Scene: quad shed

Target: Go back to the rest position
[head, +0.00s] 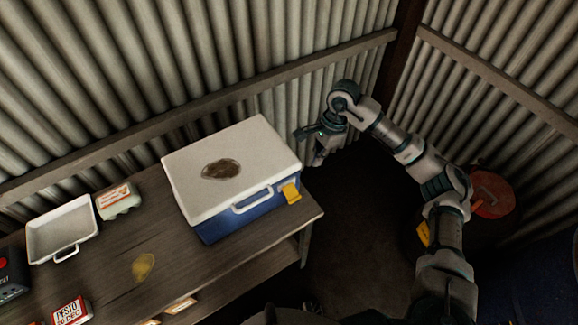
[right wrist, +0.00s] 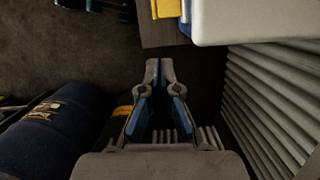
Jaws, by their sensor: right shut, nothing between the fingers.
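My right arm reaches up from the lower right in the head view and bends left. Its gripper (head: 318,148) hangs just right of the blue cooler box, beyond the table's right end and apart from both. In the right wrist view the gripper (right wrist: 160,70) shows its two fingers with tips together and nothing between them. My left gripper is not in view.
The cooler box (head: 236,212), with a white lid (head: 255,150) and yellow latch, stands shut on the wooden table (head: 120,270). A white tray (head: 62,228) and an egg carton (head: 118,199) are left. A blue drum (right wrist: 45,125) stands nearby. Corrugated walls close the corner.

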